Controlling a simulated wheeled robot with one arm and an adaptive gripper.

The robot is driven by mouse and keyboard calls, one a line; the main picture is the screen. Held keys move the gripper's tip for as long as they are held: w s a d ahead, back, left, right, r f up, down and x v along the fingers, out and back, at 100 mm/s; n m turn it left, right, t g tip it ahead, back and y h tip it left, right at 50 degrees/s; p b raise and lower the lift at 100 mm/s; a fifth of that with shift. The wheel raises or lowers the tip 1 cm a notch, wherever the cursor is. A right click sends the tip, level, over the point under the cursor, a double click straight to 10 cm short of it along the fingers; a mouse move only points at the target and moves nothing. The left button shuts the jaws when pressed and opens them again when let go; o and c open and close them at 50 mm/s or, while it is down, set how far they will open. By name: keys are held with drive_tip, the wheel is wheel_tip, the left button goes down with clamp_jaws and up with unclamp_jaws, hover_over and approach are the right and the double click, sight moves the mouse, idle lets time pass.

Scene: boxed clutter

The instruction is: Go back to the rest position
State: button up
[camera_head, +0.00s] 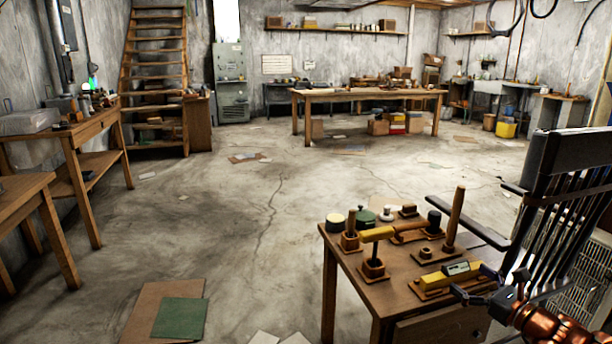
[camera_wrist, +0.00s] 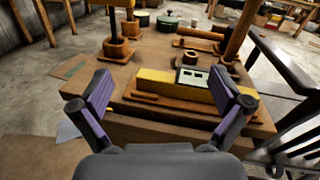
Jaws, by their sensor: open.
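My gripper (camera_wrist: 163,105) is open, its two dark fingers with purple pads spread apart and nothing between them. In the wrist view it faces the small wooden table (camera_wrist: 245,128). A yellow block with a grey-green piece on it (camera_wrist: 160,78) lies on a wooden base beyond and between the fingertips; I cannot tell how far apart they are. In the head view my gripper (camera_head: 489,283) is at the lower right, close to the yellow block (camera_head: 436,280) at the table's right side. My copper-coloured arm reaches in from the lower right corner.
A dark slatted chair (camera_head: 570,170) stands close at the right. The floor (camera_head: 230,215) left of the table is mostly open. A long workbench (camera_head: 365,94) stands at the back.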

drive_tip(key=s+a+r+n+g+y+p, duration=0.1)
drive_tip(key=a+r+n+g+y+p, duration=0.2)
drive_tip(key=a+r+n, duration=0.45)
drive_tip(key=s+a+r+n+g+y+p, duration=0.2)
drive_tip(key=a+r+n+g+p, duration=0.15)
drive_tip(key=a, duration=0.75)
drive_tip(key=s+a+r+n+g+p, duration=0.3)
drive_tip(key=s+a+n, duration=0.15)
drive_tip(key=a, duration=0.25)
drive_tip(key=s+a+r+n+g+p, duration=0.3)
drive_tip(key=s+a+g, duration=0.15)
drive_tip(key=a, duration=0.25)
drive_tip(key=s+a+r+n+g+h+p, duration=0.1)
drive_tip(key=s+r+n+g+h+p, duration=0.15)
drive_tip(key=s, duration=0.45)
drive_tip(key=s+a+r+n+g+h+p, duration=0.1)
drive_tip(key=s+a+n+h+p, duration=0.1)
drive_tip(key=s+n+p, duration=0.3)
drive_tip(key=s+d+r+n+h+p, duration=0.2)
drive_tip(key=s+d+r+h+p, duration=0.1)
drive_tip(key=s+d, duration=0.2)
drive_tip(key=s+d+r+n+h+p, duration=0.2)
drive_tip(key=s+d+r+h+p, duration=0.1)
drive_tip(key=s, duration=0.5)
drive_tip(key=d+g+h+p, duration=0.1)
drive_tip(key=d, duration=0.1)
drive_tip(key=shift+d+r, duration=0.2)
drive_tip(key=shift+d, duration=0.2)
drive_tip(key=shift+h, duration=0.25)
